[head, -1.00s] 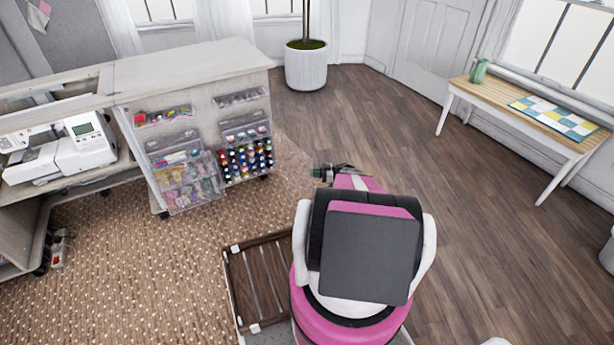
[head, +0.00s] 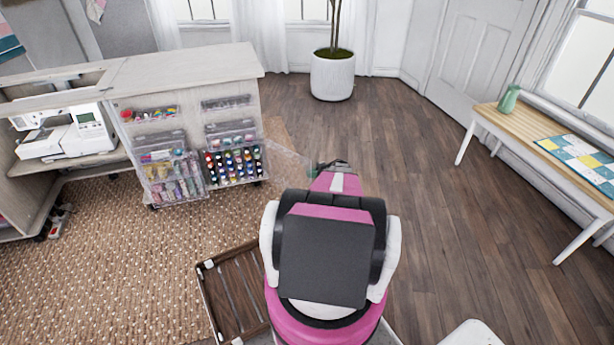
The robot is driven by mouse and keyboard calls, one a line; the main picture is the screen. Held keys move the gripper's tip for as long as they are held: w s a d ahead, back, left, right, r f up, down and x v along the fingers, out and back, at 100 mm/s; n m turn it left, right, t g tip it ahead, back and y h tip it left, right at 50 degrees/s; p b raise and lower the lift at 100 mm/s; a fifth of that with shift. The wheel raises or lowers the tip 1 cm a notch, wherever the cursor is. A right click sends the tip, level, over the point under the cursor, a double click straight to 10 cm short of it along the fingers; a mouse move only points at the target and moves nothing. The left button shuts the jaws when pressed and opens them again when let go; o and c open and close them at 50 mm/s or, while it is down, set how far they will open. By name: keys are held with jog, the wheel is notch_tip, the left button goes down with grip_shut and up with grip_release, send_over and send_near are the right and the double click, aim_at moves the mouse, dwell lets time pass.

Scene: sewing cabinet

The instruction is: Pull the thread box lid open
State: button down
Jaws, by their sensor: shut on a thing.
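The thread box (head: 233,163) is the clear box full of colourful spools at the lower right of the cabinet's end panel. Its transparent lid (head: 287,161) stands swung out to the right of the box, over the floor, and the spool rows are uncovered. My gripper (head: 319,167) is at the lid's outer end, shut on it. The fingertips are small and partly hidden by my pink arm, so the exact grip point is hard to see.
The cabinet (head: 190,68) holds other clear boxes, including one with colourful contents (head: 173,180) left of the thread box. A slatted wooden frame (head: 234,290) lies near my base. A potted plant (head: 332,76) stands behind. Wood floor to the right is clear up to the bench (head: 540,135).

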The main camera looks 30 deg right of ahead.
jog(key=shift+w, duration=0.25)
jog(key=c, duration=1.2)
grip_release()
jog(key=shift+a, duration=0.1)
jog(key=shift+c, duration=0.2)
jog(key=shift+s, duration=0.1)
jog(key=v, duration=1)
jog(key=shift+d, duration=0.4)
jog(key=shift+d, duration=0.1)
